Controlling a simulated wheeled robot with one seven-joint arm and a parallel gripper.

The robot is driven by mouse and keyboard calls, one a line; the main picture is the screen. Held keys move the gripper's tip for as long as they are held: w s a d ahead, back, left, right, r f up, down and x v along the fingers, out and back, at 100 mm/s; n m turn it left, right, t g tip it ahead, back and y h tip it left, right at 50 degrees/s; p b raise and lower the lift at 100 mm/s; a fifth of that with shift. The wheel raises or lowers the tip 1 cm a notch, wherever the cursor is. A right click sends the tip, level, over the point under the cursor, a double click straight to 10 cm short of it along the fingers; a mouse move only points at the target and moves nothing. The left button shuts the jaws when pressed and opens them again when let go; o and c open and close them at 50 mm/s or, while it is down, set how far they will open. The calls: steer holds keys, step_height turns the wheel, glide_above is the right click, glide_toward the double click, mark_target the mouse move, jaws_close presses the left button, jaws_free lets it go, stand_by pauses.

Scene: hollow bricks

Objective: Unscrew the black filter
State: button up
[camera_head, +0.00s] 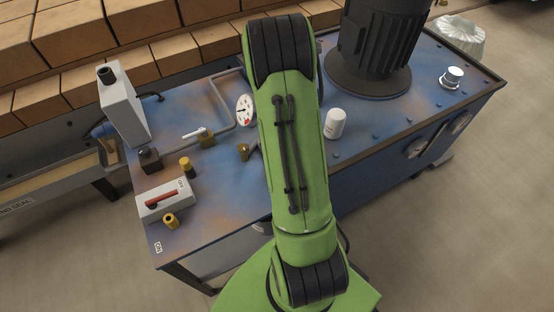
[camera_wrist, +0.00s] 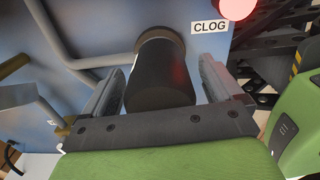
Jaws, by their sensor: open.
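In the wrist view the black filter (camera_wrist: 160,80) is a dark cylinder standing out from a blue panel, with a paler ring at its base. My gripper (camera_wrist: 160,85) is open, with one finger on each side of the filter. A gap shows between the filter and each finger, so they do not appear to touch it. In the head view my green arm hides my gripper, and I cannot make out the black filter there.
A "CLOG" label (camera_wrist: 210,27) and a pinkish-red round light (camera_wrist: 237,8) sit right of the filter. Grey pipes (camera_wrist: 75,55) run at left. On the blue bench (camera_head: 225,165) stand a large dark motor (camera_head: 375,45), a white cylinder (camera_head: 334,123), a gauge (camera_head: 244,110) and a switch box (camera_head: 165,198).

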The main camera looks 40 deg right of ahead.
step_height(320, 180, up, 16)
steer(key=p, duration=0.5)
steer(key=shift+p, duration=0.3)
steer(key=s+a+r+m+t+p, duration=0.15)
steer(key=a+r+m+p, duration=0.35)
steer(key=a+r, duration=0.65)
steer(key=s+a+r+m+t+p, duration=0.2)
steer(key=s+a+r+m+t, duration=0.2)
steer(key=s+a+r+m, duration=0.4)
step_height(320, 180, up, 3)
steer(key=s+m, duration=0.1)
steer(key=m, duration=0.1)
steer(key=shift+s+a+m, duration=0.25)
steer(key=shift+s+m, duration=0.05)
steer(key=shift+s, duration=0.05)
steer(key=shift+c, duration=0.3)
